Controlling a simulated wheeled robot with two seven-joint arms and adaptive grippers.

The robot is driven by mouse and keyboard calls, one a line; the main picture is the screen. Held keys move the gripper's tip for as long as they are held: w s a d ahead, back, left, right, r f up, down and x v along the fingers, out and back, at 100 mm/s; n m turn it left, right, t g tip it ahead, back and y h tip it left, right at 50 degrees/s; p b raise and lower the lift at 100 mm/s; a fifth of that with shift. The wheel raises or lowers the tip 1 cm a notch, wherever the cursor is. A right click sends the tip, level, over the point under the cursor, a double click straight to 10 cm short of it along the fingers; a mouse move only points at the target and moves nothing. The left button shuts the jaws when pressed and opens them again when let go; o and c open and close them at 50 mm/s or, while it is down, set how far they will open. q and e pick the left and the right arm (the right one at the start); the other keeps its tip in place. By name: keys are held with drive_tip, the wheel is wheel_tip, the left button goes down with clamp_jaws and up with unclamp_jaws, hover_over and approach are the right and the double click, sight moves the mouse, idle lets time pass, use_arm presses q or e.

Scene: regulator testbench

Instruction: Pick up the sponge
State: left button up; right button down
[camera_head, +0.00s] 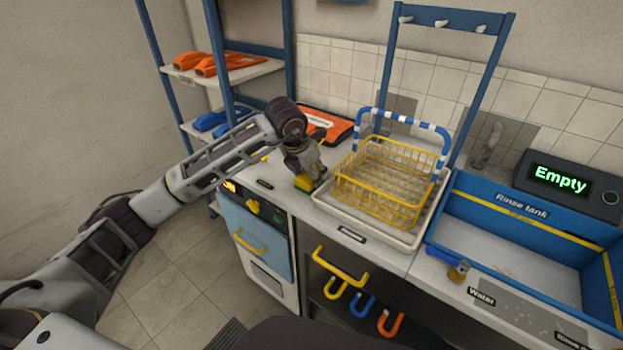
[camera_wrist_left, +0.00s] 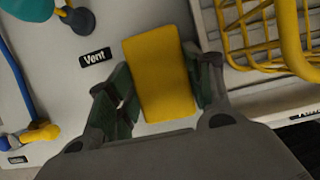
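The yellow sponge (camera_wrist_left: 161,75) lies between the two fingers of my left gripper (camera_wrist_left: 160,85) in the left wrist view, slightly turned. The fingers are close along its two sides; I cannot tell whether they press on it. In the head view my left gripper (camera_head: 308,178) points down at the counter left of the wire basket, with the sponge (camera_head: 303,184) at its fingertips. I cannot tell whether the sponge rests on the counter or is just above it. My right gripper is not in view.
A yellow wire basket (camera_head: 378,190) with a blue and white handle stands in a white tray (camera_head: 335,219) right of the gripper. An orange case (camera_head: 328,122) lies behind. The blue rinse tank (camera_head: 520,225) is farther right. A "Vent" label (camera_wrist_left: 95,57) is beside the sponge.

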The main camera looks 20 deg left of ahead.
use_arm(q)
drive_tip(key=shift+r, duration=0.1)
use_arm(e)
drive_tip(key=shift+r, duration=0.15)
